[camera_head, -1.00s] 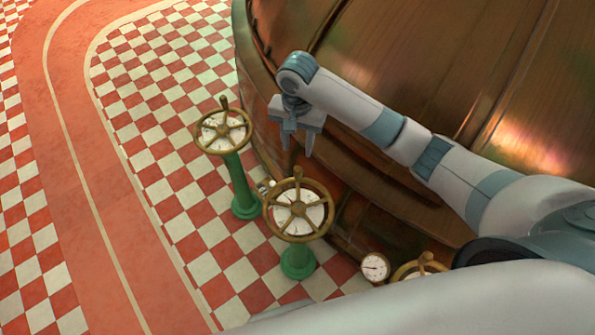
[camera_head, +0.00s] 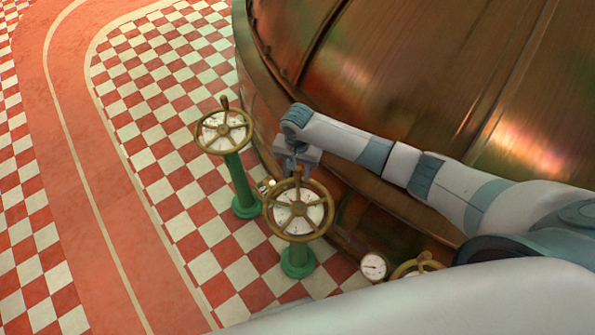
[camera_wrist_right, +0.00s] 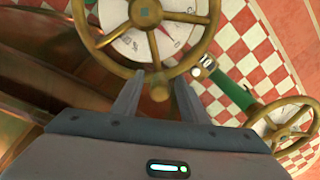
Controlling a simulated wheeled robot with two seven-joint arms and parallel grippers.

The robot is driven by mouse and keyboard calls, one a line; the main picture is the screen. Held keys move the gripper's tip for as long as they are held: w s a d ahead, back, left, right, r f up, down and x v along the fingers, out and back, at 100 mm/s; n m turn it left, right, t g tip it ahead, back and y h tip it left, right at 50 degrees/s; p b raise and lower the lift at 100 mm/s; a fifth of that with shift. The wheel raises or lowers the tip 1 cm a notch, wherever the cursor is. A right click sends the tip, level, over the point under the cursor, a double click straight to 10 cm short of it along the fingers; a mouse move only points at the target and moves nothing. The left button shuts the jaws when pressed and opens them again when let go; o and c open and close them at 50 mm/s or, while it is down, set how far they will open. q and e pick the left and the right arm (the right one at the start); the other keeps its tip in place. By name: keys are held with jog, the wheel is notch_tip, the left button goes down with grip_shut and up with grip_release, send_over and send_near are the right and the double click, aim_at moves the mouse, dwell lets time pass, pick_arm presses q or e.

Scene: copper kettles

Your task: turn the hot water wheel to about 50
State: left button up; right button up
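A brass spoked wheel (camera_head: 271,222) over a white dial stands on a green post in the middle of the head view. A second such wheel (camera_head: 213,149) stands behind and to its left. I cannot read which one is the hot water wheel. My right gripper (camera_wrist_right: 158,82) is at the far rim of the middle wheel, which fills the top of the right wrist view (camera_wrist_right: 204,40). Its fingers are apart, one on each side of the wheel's upright knob (camera_wrist_right: 160,90). Whether they touch it I cannot tell. My left gripper is not in view.
A large copper kettle (camera_head: 400,60) curves close behind the wheels and under my right arm. A small round gauge (camera_head: 374,266) and a partly hidden third wheel (camera_head: 405,269) are at lower right. The checkered floor (camera_head: 160,120) left of the wheels is clear.

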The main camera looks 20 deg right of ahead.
jog(key=shift+f, duration=0.1)
grip_shut()
